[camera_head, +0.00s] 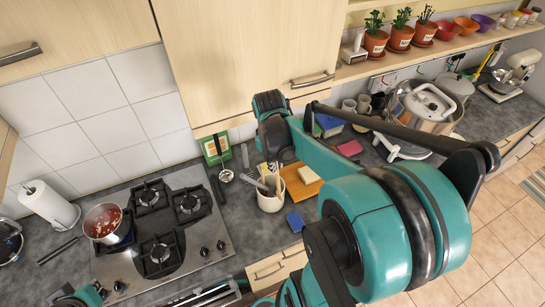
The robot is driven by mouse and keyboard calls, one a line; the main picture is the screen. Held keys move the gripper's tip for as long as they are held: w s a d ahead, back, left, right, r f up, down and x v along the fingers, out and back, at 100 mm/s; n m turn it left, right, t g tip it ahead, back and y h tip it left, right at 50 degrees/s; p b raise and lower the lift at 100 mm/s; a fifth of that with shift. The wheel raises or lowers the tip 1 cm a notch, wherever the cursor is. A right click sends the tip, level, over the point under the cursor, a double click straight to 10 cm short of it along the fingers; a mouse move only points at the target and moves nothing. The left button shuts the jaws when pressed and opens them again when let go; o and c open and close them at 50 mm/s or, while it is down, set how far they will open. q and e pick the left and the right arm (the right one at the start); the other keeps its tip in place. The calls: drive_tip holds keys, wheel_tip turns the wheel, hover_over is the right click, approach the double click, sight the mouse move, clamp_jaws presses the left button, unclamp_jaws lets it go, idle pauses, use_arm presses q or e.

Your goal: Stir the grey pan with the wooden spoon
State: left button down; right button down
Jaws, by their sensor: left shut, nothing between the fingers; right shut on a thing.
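The grey pan (88,227) stands on the left front burner of the hob, with red contents (105,222) in it and its dark handle pointing down-left. A light utensil crock (270,203) with several utensils stands on the counter right of the hob.
The hob (192,258) has other bare burners with black grates. A paper towel roll (50,207) stands left of it. An orange board (301,183), a blue sponge (295,221) and a large pot (424,108) are on the counter. Cabinets (250,55) hang above.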

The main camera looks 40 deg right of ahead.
drive_tip(key=s+a+p, duration=0.2)
drive_tip(key=s, duration=0.3)
drive_tip(key=shift+s+r, duration=0.4)
drive_tip(key=shift+d, duration=0.1)
idle(1.3)
